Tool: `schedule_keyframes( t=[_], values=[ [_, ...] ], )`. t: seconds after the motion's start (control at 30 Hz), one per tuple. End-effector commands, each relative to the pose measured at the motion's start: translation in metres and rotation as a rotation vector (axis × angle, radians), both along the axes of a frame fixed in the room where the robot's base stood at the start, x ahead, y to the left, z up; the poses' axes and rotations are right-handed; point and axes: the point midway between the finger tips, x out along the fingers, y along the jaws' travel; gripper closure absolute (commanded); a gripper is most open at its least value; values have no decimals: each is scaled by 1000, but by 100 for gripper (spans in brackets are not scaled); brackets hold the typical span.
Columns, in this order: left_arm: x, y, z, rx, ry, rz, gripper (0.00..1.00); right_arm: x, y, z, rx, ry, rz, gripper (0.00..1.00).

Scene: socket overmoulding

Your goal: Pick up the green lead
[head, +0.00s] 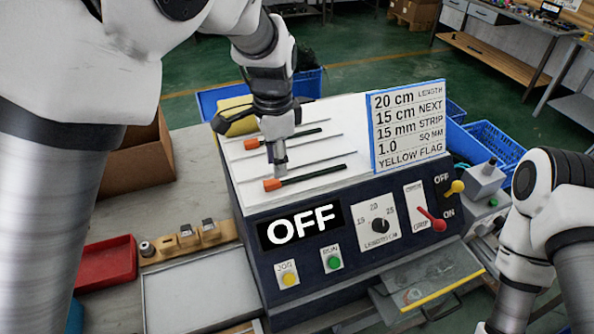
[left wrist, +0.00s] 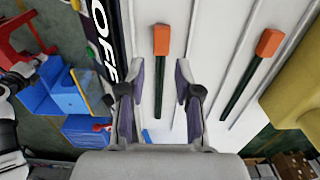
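Two dark leads with orange ends lie on the white sloped top of the machine. The nearer lead (head: 315,174) looks black to dark green in the head view; in the left wrist view (left wrist: 159,80) it runs between my finger pads. The farther lead (head: 291,136) looks dark too; in the left wrist view (left wrist: 238,93) it looks dark green and lies right of the fingers. My left gripper (head: 278,163) is open above the nearer lead, close to its orange end; I cannot tell whether it touches. My right gripper is out of view; only my right arm shows.
The machine's front panel has an OFF display (head: 300,226), a dial (head: 380,226), and red and yellow levers. A sign (head: 407,125) stands at the top's right. Thin pale rods lie beside the leads. A red tray (head: 106,262) and cardboard box (head: 140,155) are left.

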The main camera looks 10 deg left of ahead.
Motion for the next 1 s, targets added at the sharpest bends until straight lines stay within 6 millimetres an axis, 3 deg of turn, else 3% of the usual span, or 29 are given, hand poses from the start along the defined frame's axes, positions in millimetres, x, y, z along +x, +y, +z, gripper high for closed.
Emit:
schedule_keyframes(
  t=[0.13, 0.3, 0.47, 0.57, 1.0],
  values=[
    [-3, -2, -22, 1, 7, 0, 67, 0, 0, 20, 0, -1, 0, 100],
    [-2, -2, -44, 1, 2, 0, 67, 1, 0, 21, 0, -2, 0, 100],
    [-2, -2, -45, 1, 1, 0, 67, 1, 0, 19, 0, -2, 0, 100],
    [-2, -2, -45, 1, 1, 0, 99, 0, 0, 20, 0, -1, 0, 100],
    [-1, -1, -41, -1, 1, 1, 100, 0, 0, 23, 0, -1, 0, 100]
  ],
)
